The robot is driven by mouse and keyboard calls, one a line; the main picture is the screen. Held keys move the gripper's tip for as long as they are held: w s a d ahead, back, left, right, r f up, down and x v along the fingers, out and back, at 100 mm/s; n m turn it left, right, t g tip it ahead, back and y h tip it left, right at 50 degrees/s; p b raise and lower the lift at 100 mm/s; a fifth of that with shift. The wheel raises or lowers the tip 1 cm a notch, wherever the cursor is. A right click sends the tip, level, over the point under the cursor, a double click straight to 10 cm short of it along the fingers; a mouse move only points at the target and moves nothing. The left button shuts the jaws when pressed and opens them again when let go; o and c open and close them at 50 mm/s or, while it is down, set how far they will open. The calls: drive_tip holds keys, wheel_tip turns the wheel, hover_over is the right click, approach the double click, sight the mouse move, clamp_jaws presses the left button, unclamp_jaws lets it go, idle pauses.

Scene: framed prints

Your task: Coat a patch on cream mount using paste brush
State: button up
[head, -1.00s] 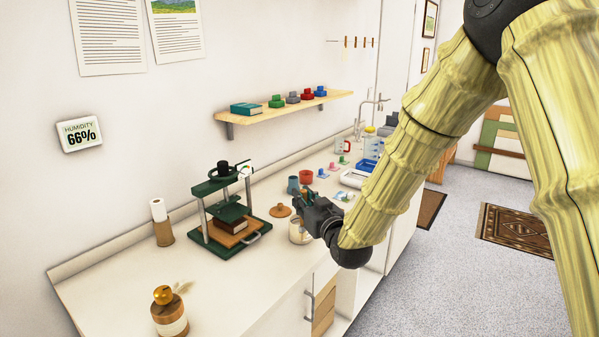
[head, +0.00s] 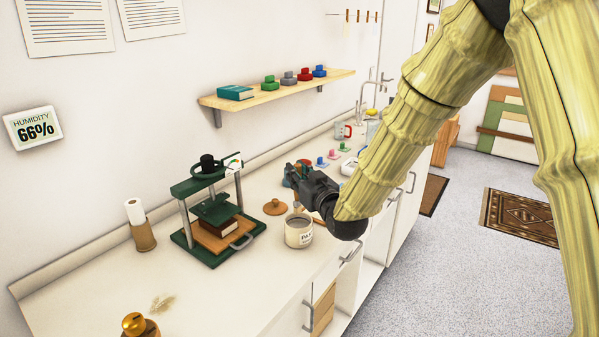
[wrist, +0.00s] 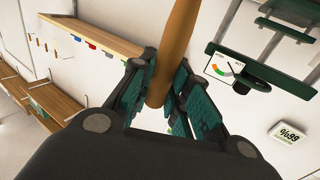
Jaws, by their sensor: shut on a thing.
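My gripper (head: 296,174) is over the counter, above and beside a cream paste jar (head: 299,232) with grey contents and a label. In the wrist view my gripper (wrist: 160,88) is shut on a tan wooden handle, the paste brush (wrist: 178,45), which runs up out of the picture. The bristle end is hidden, and the brush cannot be made out in the head view. I cannot pick out the cream mount in either view.
A wall shelf (head: 280,88) holds coloured weights. The front-left counter is mostly clear.

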drive_tip(key=shift+w+f, duration=0.1)
drive_tip(key=shift+f, duration=0.55)
drive_tip(key=shift+d+f+b, duration=0.1)
drive_tip(key=shift+f+b, duration=1)
drive_tip(key=shift+f, duration=0.6)
drive_tip(key=shift+f+b, duration=0.35)
drive_tip(key=shift+f, duration=0.2)
drive_tip(key=shift+r, duration=0.15)
drive_tip(key=shift+r+p, duration=1.85)
drive_tip(key=shift+r, duration=1.55)
